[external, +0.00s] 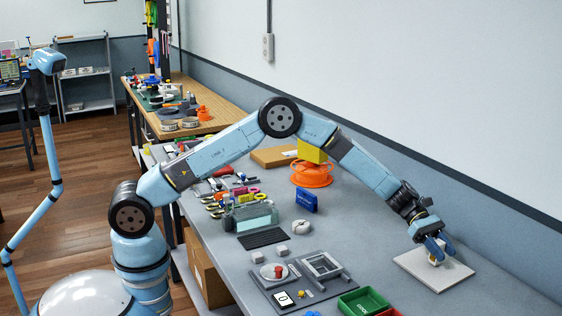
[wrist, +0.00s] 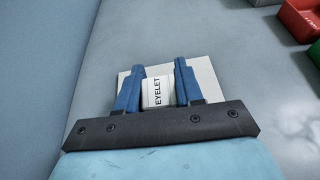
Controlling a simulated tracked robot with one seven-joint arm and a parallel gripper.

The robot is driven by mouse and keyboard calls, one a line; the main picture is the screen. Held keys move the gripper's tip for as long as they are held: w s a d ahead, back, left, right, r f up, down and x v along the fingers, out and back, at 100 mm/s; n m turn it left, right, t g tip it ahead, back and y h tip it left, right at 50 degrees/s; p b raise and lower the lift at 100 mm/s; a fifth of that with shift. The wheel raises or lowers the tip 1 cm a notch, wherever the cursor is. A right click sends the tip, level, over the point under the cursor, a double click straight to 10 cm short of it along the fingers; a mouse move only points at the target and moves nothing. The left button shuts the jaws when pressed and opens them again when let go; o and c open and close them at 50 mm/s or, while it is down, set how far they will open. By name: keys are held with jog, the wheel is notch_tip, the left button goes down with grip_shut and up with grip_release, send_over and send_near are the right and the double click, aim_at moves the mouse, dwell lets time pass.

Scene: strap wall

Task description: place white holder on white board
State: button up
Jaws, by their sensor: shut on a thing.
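The white board (external: 418,270) lies flat on the grey bench at the right, and it also shows in the wrist view (wrist: 201,69). My gripper (external: 437,251) is over the board, pointing down. The gripper is shut on the holder. The holder is within the board's outline in the wrist view. I cannot tell whether its underside touches the board. In the external view the fingers mostly hide the holder.
A green bin (external: 363,301) stands left of the board, with a red bin (wrist: 300,17) beside it. A grey fixture plate (external: 290,282) with small parts lies further left. The wall (wrist: 45,70) runs close behind the board. Bench around the board is clear.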

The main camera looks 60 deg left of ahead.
jog(key=shift+f, duration=0.4)
jog(key=shift+f, duration=0.1)
jog(key=o, duration=1.1)
